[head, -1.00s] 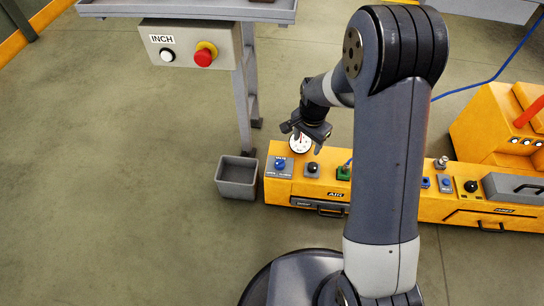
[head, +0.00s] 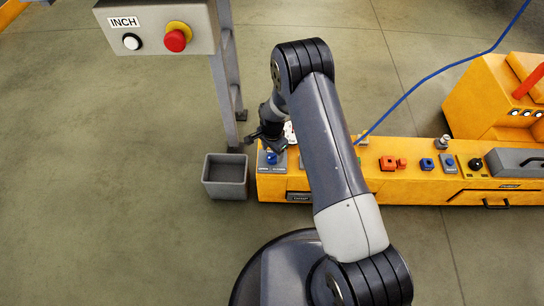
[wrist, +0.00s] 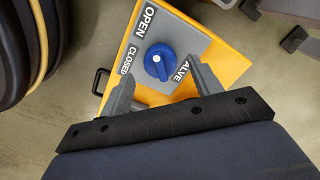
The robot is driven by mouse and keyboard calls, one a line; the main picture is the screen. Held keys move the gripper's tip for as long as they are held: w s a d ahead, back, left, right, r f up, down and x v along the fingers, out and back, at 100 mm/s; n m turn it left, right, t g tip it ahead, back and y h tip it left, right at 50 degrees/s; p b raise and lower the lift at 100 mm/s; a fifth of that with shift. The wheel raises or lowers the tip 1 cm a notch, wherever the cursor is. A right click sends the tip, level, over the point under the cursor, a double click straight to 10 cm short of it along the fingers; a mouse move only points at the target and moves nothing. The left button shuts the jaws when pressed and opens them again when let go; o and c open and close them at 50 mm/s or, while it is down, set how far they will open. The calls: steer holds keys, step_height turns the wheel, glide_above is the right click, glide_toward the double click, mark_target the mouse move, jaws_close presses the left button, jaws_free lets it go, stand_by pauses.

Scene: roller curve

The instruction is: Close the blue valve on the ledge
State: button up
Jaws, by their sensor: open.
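The blue valve (wrist: 159,62) is a round knob with a white mark, on a grey plate (wrist: 188,38) lettered OPEN, CLOSED and partly hidden VALVE. In the head view the valve (head: 271,159) sits at the left end of the yellow ledge (head: 425,187). My gripper (wrist: 160,72) is open, and its two grey fingers appear on either side of the knob in the wrist view. I cannot tell whether they touch it. In the head view my gripper (head: 266,138) is just behind and above the valve.
A grey open bin (head: 226,178) stands left of the ledge. Orange (head: 388,163) and blue (head: 427,164) controls sit farther right. The INCH box (head: 160,28) with its red button is at upper left. A blue hose (head: 440,75) runs behind the ledge.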

mark_target(272, 155)
steer(key=shift+f, duration=1.5)
steer(key=shift+c, duration=0.2)
steer(key=c, duration=0.9)
steer(key=shift+b, duration=0.3)
steer(key=shift+c, duration=0.2)
